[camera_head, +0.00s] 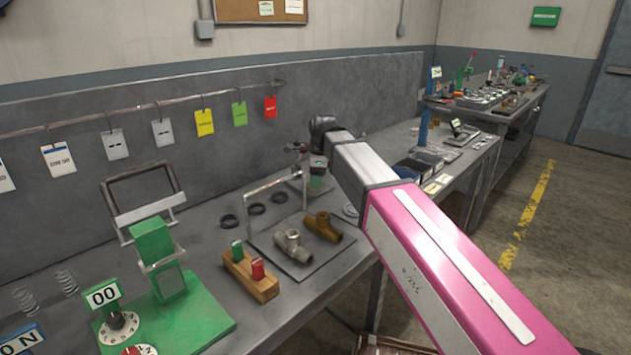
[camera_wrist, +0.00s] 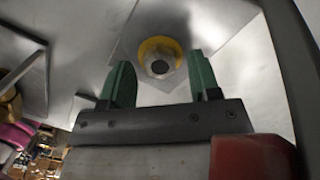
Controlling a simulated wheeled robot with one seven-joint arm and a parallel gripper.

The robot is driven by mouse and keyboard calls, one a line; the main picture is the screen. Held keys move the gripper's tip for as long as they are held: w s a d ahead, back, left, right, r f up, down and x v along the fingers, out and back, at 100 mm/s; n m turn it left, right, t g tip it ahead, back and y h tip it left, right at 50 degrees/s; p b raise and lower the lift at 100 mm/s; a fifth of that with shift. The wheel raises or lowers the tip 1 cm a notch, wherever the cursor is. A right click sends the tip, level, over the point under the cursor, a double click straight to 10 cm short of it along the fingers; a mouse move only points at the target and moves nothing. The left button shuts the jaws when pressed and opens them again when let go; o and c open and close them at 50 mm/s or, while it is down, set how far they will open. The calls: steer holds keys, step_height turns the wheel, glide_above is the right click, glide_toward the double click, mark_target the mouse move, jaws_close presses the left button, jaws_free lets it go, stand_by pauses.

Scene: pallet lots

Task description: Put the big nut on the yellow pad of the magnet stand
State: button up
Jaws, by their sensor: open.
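In the wrist view, a grey rounded piece with a dark hole, which looks like the big nut (camera_wrist: 160,69), sits against a round yellow surface, which looks like the yellow pad (camera_wrist: 148,46). The yellow shows as a rim around its far side. A grey metal plate (camera_wrist: 195,25) lies under them. My gripper (camera_wrist: 161,82) is open, its two green fingers apart with nothing held between them. The nut shows just beyond the fingertips, in line with the gap. In the head view my gripper (camera_head: 317,180) is over the far part of the bench, and the nut and pad are hidden.
Nearer on the bench, a plate (camera_head: 290,268) with a wire frame holds two pipe fittings (camera_head: 323,227). Black rings (camera_head: 257,209) lie behind it. A wooden block (camera_head: 250,277) and green fixture (camera_head: 165,265) stand left. Dark bins (camera_head: 418,168) are beyond my arm.

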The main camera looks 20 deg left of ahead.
step_height(320, 180, up, 11)
steer(key=d, duration=0.1)
steer(key=shift+w+d+r, duration=0.2)
